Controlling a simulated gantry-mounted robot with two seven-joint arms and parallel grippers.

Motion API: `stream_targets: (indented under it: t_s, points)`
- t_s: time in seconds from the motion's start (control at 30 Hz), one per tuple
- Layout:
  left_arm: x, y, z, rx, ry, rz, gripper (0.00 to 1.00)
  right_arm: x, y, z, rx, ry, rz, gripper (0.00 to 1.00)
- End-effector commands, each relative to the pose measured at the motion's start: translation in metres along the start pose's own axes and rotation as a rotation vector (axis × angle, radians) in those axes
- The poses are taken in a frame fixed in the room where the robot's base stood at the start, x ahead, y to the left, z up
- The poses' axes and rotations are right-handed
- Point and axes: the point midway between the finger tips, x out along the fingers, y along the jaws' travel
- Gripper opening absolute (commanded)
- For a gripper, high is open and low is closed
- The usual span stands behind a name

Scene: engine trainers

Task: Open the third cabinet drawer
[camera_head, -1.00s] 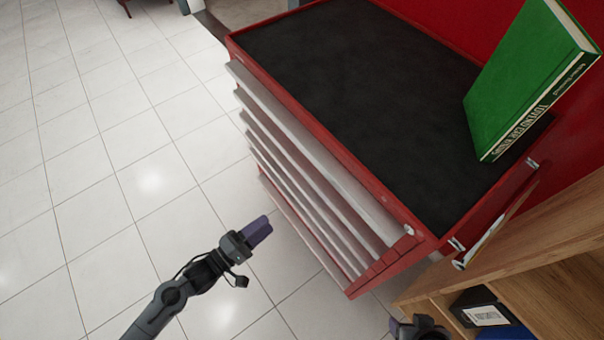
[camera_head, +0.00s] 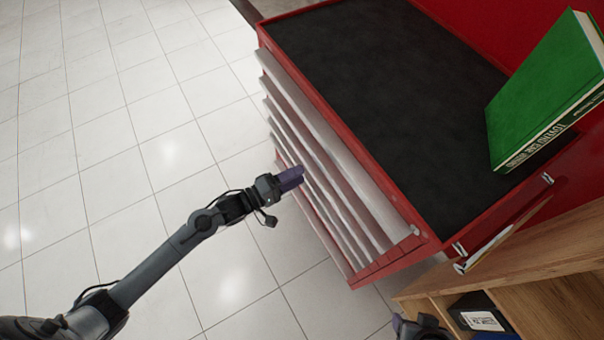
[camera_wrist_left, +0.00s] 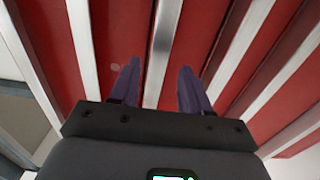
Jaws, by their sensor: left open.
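The red tool cabinet (camera_head: 425,243) has a black top and several drawers with long pale handle strips (camera_head: 330,160) on its left side. All the drawers look shut. My left gripper (camera_head: 301,174) is at the drawer fronts in the head view. In the left wrist view, its two purple fingers (camera_wrist_left: 157,88) are open and point at the red fronts, with one pale handle strip (camera_wrist_left: 163,55) between them. I cannot tell whether the fingers touch it, nor which drawer it belongs to. Only part of my right gripper (camera_head: 420,326) shows at the bottom edge.
A green book (camera_head: 545,95) stands on the cabinet's black top at the right. A wooden shelf (camera_head: 530,250) with a dark labelled box (camera_head: 480,313) is at the lower right. The tiled floor (camera_head: 110,130) left of the cabinet is clear.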

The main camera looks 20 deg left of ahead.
Motion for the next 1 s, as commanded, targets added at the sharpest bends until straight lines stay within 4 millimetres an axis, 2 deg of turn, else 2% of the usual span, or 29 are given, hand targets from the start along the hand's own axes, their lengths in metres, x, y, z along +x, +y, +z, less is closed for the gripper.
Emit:
stream_targets:
  t_s: [0.2,0.6,0.9,1.0]
  points:
    - [0.021,-0.001,-0.001,0.000,0.001,0.001,0.47,0.007,0.000,0.002,0.000,0.001,0.000,0.64]
    - [0.025,0.000,0.000,-0.001,0.001,0.000,0.47,0.007,0.000,0.002,0.000,0.001,0.000,0.64]
    - [0.025,-0.001,0.000,-0.001,0.001,-0.002,0.01,0.007,0.000,0.002,-0.001,0.002,0.001,0.64]
    - [0.025,-0.001,0.000,-0.001,0.001,-0.003,0.00,0.007,0.000,0.002,-0.003,0.002,0.002,0.64]
